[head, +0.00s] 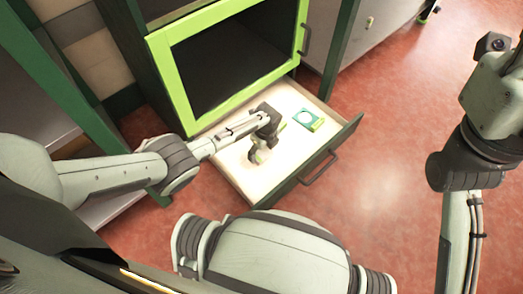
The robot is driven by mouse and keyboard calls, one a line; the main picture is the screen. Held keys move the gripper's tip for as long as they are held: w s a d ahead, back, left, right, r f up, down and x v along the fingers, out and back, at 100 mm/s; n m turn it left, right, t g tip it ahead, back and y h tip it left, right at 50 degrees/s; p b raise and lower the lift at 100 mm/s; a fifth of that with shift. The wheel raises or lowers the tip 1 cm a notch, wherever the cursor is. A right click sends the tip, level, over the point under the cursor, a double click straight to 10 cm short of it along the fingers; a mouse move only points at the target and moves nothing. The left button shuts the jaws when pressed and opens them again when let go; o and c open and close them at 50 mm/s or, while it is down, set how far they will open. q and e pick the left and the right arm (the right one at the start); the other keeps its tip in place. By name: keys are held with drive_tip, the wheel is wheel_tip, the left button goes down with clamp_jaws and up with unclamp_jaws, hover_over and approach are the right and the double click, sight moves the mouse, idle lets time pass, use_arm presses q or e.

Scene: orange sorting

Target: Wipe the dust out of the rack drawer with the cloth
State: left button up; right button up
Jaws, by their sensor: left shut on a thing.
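The rack drawer (337,142) is pulled out below the green-framed door and has a pale, brightly lit bottom. My left gripper (259,154) reaches down into the left-middle part of the drawer. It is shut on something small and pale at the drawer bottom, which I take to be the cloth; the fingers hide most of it. I cannot make out dust on the bright bottom. My right arm shows at the right edge, but its gripper is out of view.
The rack's lime-green door frame (181,97) stands just behind the drawer. The drawer handle (320,168) is on its front. Red floor (385,190) is clear to the right.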

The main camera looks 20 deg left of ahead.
use_arm(q)
drive_tip(key=shift+r+p, duration=0.8)
drive_tip(key=shift+r, duration=0.4)
drive_tip(key=shift+r, duration=0.1)
wheel_tip(320, 180, up, 3)
drive_tip(key=p, duration=0.3)
